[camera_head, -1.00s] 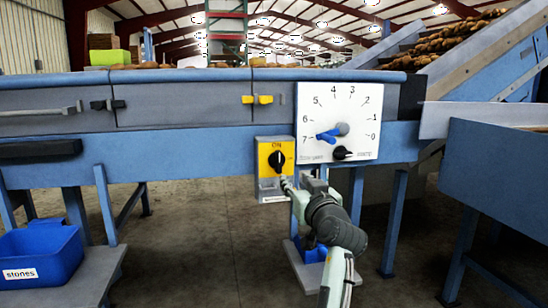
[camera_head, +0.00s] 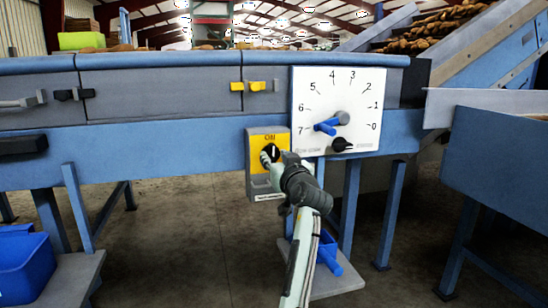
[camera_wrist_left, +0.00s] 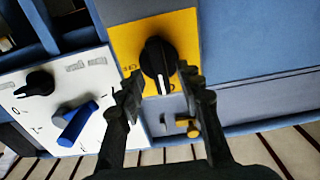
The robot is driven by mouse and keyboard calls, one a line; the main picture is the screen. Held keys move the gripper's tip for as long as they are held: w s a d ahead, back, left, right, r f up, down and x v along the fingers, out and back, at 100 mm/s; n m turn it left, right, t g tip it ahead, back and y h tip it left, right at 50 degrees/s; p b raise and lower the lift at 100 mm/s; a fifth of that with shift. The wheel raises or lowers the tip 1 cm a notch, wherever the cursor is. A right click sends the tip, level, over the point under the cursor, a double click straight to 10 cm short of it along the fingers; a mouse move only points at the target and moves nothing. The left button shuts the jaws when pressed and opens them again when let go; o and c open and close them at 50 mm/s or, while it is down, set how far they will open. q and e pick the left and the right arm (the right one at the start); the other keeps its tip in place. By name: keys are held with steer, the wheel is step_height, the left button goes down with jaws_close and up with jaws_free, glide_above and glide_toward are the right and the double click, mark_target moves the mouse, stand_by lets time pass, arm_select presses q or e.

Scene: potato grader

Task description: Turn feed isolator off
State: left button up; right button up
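The feed isolator is a yellow plate (camera_head: 256,136) on a grey box, with "ON" above its black rotary knob. In the head view my left gripper (camera_head: 269,156) is in front of the knob and hides much of it. In the left wrist view the black knob (camera_wrist_left: 158,62) has a white line running roughly along the picture's vertical. My left gripper (camera_wrist_left: 158,84) is open there, one finger to each side of the knob's near end. Whether the fingers touch the knob cannot be told. My right gripper is not in view.
Right of the isolator is a white dial panel (camera_head: 310,88) with a blue lever (camera_head: 326,127) and a small black knob (camera_head: 342,145). A yellow latch (camera_head: 237,87) sits above. A blue bin (camera_head: 25,262) stands at lower left.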

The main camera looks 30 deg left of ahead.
arm_select(q)
steer(key=shift+w+a, duration=0.45)
steer(key=shift+a, duration=0.05)
jaws_close()
